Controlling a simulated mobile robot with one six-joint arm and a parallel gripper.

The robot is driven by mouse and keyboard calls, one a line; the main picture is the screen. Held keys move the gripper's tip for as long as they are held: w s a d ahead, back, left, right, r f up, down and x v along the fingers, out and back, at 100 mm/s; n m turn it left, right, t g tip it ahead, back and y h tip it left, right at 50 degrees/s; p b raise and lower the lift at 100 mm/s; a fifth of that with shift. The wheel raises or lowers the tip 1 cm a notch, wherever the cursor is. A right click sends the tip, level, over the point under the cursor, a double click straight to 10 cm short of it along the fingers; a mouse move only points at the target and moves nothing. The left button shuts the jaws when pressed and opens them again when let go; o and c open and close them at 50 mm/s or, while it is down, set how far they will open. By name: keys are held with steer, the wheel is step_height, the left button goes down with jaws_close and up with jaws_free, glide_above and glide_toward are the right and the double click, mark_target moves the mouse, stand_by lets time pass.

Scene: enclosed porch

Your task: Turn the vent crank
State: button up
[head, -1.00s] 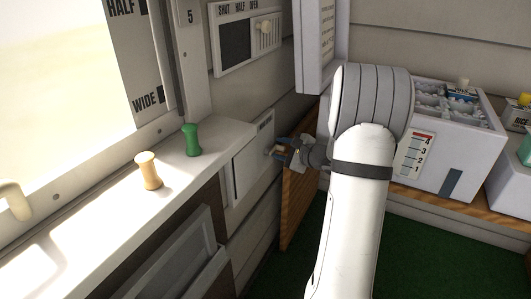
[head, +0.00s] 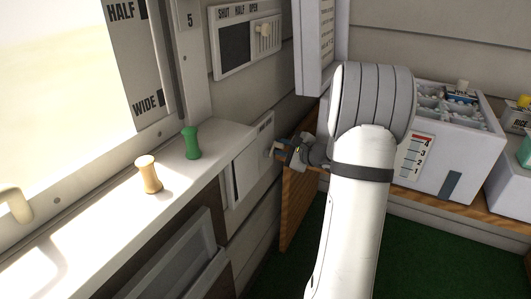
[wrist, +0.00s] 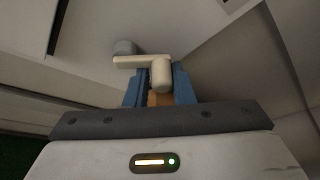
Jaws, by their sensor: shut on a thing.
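The vent crank (wrist: 142,61) is a cream arm with a round grey hub (wrist: 124,47) and a cylindrical knob (wrist: 161,75), all in the wrist view. The hub sits on a pale panel (head: 243,172) on the wall below the sill. My gripper (wrist: 158,88) has blue fingers on either side of the knob and is shut on it. In the head view my gripper (head: 284,150) reaches the panel's right side, and the crank is mostly hidden there by the fingers.
A tan knob (head: 149,175) and a green knob (head: 192,142) stand on the sill. A SHUT/HALF/OPEN slider panel (head: 236,46) is above. A white box (head: 456,150) stands on the shelf at right.

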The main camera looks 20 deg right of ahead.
steer(key=shift+a+r, duration=0.15)
steer(key=shift+a, duration=0.05)
steer(key=shift+c, duration=0.4)
steer(key=shift+s+a, duration=0.1)
